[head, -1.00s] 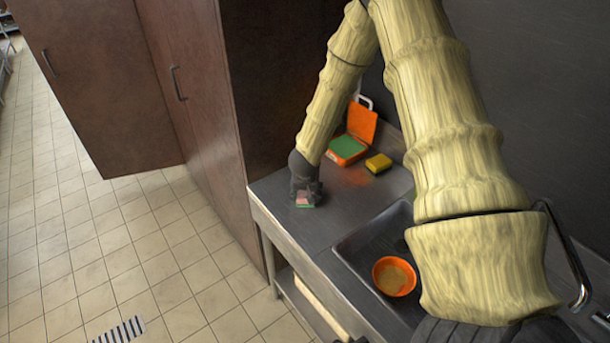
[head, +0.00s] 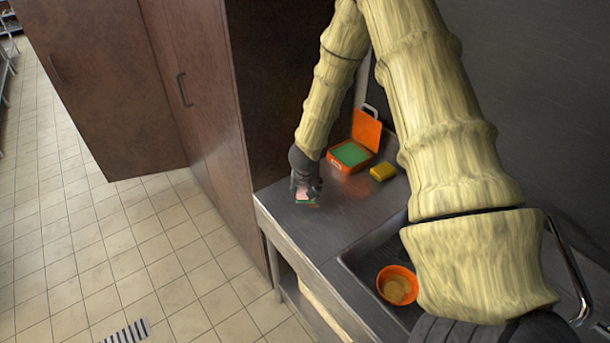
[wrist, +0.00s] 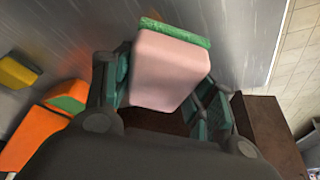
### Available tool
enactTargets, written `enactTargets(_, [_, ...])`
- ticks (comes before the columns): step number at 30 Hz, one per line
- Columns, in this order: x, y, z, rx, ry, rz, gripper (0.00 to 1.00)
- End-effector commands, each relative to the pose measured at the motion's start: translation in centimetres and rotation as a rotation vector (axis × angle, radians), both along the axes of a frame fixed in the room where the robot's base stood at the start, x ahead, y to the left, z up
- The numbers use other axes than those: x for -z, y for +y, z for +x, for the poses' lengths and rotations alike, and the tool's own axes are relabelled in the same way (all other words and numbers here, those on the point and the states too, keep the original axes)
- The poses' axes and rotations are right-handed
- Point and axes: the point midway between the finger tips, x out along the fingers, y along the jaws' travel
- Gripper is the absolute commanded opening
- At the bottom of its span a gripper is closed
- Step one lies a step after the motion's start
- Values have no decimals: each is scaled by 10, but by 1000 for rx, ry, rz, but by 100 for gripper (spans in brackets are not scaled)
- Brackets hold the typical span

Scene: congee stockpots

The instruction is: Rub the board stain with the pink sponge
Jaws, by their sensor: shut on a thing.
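The pink sponge (head: 303,194) with a green scouring side is held in my gripper (head: 306,188) over the left end of the steel counter. In the wrist view the pink sponge (wrist: 167,72) sits between the two fingers of my gripper (wrist: 165,88), its green side facing the counter. In the head view the green side is at or very near the counter surface; I cannot tell whether it touches. No board and no stain can be made out; the sponge and gripper hide the patch of counter beneath them.
An open orange case (head: 366,138) with a green inside and a yellow sponge (head: 383,172) stand behind my gripper on the counter (head: 335,226). A sink to the right holds an orange bowl (head: 396,285). A tall brown cabinet (head: 205,110) borders the counter's left end.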

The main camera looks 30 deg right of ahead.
Motion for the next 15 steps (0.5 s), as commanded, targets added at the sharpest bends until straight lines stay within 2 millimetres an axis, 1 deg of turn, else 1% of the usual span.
enactTargets(10, [-31, -8, -5, 10, 0, -2, 22])
enactTargets(15, [-39, -12, -8, 16, 1, 0, 22])
